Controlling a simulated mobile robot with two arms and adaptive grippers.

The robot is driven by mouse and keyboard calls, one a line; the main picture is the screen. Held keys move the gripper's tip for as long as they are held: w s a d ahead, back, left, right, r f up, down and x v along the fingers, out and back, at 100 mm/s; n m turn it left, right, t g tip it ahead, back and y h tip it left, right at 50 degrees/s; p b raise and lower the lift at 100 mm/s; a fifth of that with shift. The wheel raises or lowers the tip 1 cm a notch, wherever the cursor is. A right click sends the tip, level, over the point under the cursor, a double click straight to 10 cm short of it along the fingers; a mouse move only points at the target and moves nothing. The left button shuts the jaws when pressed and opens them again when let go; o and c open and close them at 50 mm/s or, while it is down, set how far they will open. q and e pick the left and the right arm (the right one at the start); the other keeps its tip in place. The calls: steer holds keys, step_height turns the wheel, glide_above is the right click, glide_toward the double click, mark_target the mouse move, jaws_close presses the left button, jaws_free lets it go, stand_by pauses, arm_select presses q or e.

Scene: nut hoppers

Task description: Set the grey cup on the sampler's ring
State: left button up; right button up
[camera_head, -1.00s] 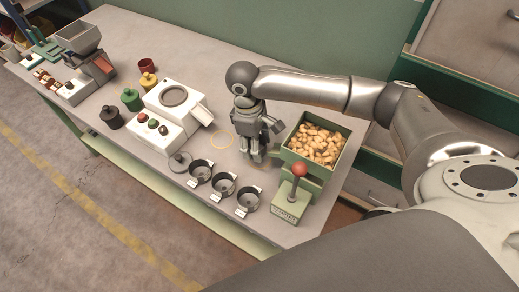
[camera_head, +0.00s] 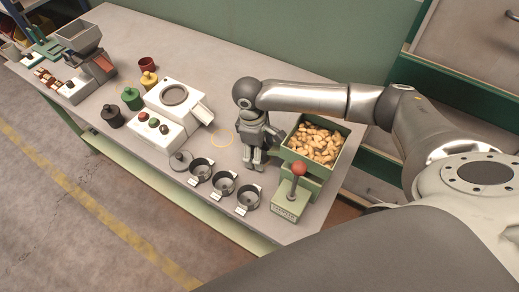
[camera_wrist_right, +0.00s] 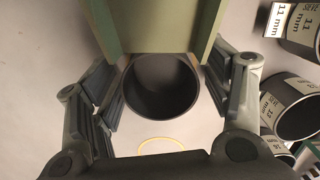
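The grey cup (camera_wrist_right: 161,88) shows in the right wrist view, mouth toward the camera, with a dark, empty-looking inside. In the head view my right gripper (camera_head: 254,160) points down beside the green sampler (camera_head: 291,205) and hides the cup. The sampler's green body (camera_wrist_right: 155,25) is just beyond the cup in the wrist view. A thin yellow ring (camera_head: 221,139) lies on the table and also shows in the wrist view (camera_wrist_right: 160,146). I cannot see what is under the cup.
The sampler's hopper (camera_head: 318,143) is full of nuts, and its red-knobbed lever (camera_head: 299,169) stands in front. Several black sieve cups (camera_head: 223,183) line the front edge. A white machine (camera_head: 168,110) and coloured pots stand to the left on the table.

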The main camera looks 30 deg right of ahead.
steer(key=shift+r, duration=0.15)
step_height(320, 180, up, 12)
steer(key=w+b, duration=0.1)
steer(key=shift+a, duration=0.45)
stand_by(0.4)
